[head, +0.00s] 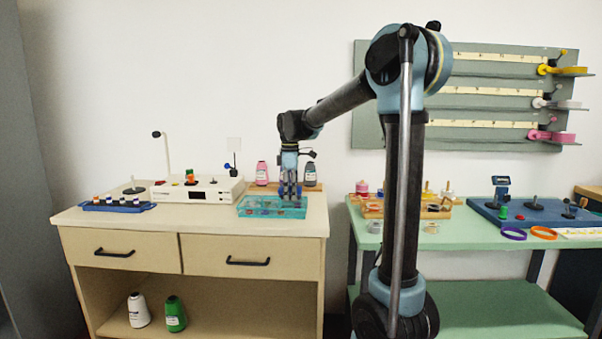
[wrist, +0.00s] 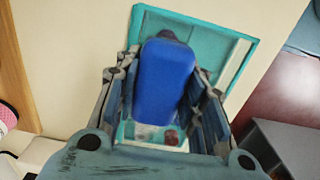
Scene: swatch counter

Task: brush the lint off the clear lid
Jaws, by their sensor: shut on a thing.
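A teal box (head: 246,211) with a see-through top, which looks like the clear lid, sits at the right front of the cream counter. The box's teal rim also shows in the wrist view (wrist: 198,20). My gripper (head: 290,194) points down over the box. In the wrist view my gripper (wrist: 166,80) is shut on a blue block-like thing (wrist: 164,78), probably the brush. It hides the middle of the box, and its lower end is hidden, so I cannot tell whether it touches the lid. A small dark reddish spot (wrist: 171,137) shows at the box's near end; I cannot make out lint.
A white device (head: 215,192) and a blue tray of small jars (head: 118,205) stand left on the counter (head: 180,220). Pink (head: 262,174) and grey (head: 310,175) thread cones stand behind the box. A green table (head: 450,235) with trays is at the right.

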